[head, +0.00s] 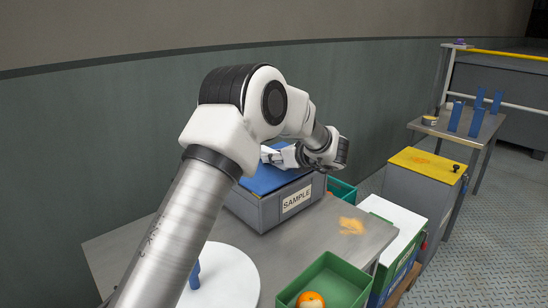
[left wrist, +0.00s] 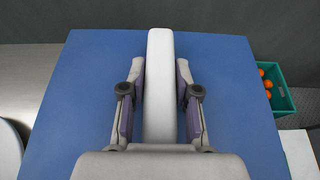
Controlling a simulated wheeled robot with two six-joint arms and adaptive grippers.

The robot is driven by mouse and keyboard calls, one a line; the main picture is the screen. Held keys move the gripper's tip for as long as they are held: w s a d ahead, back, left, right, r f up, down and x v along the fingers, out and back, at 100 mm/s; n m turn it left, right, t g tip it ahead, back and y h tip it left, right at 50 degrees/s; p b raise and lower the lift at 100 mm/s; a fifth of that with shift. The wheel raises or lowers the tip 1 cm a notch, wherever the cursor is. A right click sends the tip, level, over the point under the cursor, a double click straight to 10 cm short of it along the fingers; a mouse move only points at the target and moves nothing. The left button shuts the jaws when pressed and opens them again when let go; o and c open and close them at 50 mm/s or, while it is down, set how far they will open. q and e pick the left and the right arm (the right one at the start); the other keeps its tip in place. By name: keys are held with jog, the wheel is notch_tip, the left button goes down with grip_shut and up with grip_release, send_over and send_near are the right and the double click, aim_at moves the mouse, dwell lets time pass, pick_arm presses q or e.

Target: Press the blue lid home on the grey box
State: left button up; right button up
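The grey box (head: 264,213), with a SAMPLE label on its front, stands on the metal table. The blue lid (head: 262,181) lies over its top; my left arm hides part of it, and I cannot tell whether it sits fully down. In the left wrist view the lid (left wrist: 85,85) fills most of the picture, with a white bar (left wrist: 160,75) like a handle across its middle. My left gripper (left wrist: 161,95) has one finger on each side of this bar, pads close against it. It also shows in the head view above the lid (head: 277,155). My right gripper is out of view.
A green tray (head: 340,279) with an orange (head: 311,299) is at the front right. A teal crate (left wrist: 285,97) with oranges stands beyond the lid's right side. A white round plate (head: 238,283) lies at the table's left. Bare tabletop (head: 318,222) lies in front of the box.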

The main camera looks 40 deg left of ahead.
pick_arm(q)
jog(key=o, duration=0.3)
jog(key=v, duration=1.2)
